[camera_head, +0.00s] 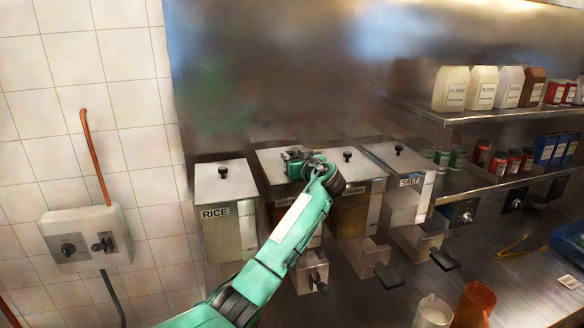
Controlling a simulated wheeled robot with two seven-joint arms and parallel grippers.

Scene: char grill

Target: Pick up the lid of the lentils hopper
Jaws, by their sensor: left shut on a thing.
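The lentils hopper is the second from the left in the wall row; its label (284,205) is partly covered by my left arm. Its flat metal lid (271,164) lies level on top, and I see no clear gap under it. My left gripper (296,160) is over the middle of this lid, shut on what appears to be its knob. The knob itself is hidden by the fingers. My right gripper is not in view.
The rice hopper (228,230) stands left, an amber-filled hopper (352,214) and the salt hopper (408,200) right, all with black-knobbed lids. A shelf (480,114) holds flour boxes.

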